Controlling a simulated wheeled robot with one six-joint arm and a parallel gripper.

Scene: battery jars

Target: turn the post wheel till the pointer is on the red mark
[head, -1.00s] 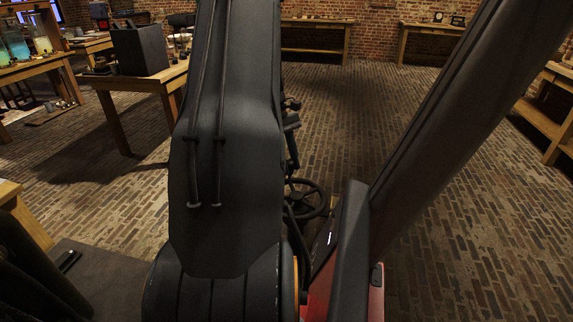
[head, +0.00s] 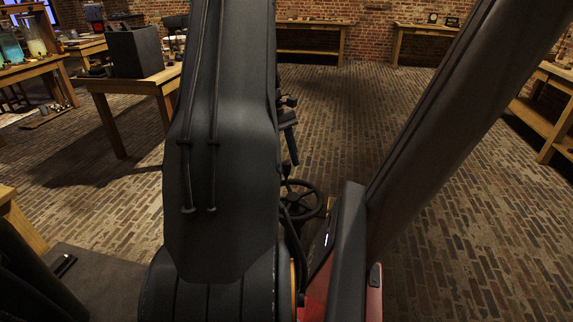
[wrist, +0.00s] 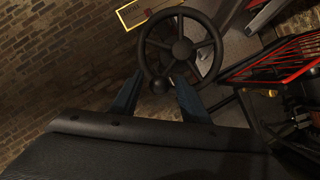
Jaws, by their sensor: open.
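The post wheel (wrist: 182,47) is a black spoked handwheel with a round knob (wrist: 158,86) on its rim, near the top middle of the wrist view. In the head view the wheel (head: 301,200) is partly hidden by my arm. My gripper (wrist: 157,79) is open, its two blue-grey fingers on either side of the knob in the picture. I cannot tell whether they touch it or how deep it sits between them. A yellow-edged plate (wrist: 142,10) shows behind the wheel's upper left. I cannot make out the pointer or the red mark.
A red wire basket (wrist: 285,66) stands right of the wheel in the wrist view. In the head view, a wooden table (head: 130,83) with a dark box (head: 141,51) stands at left. Brick floor (head: 440,190) is clear at right, with benches along the walls.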

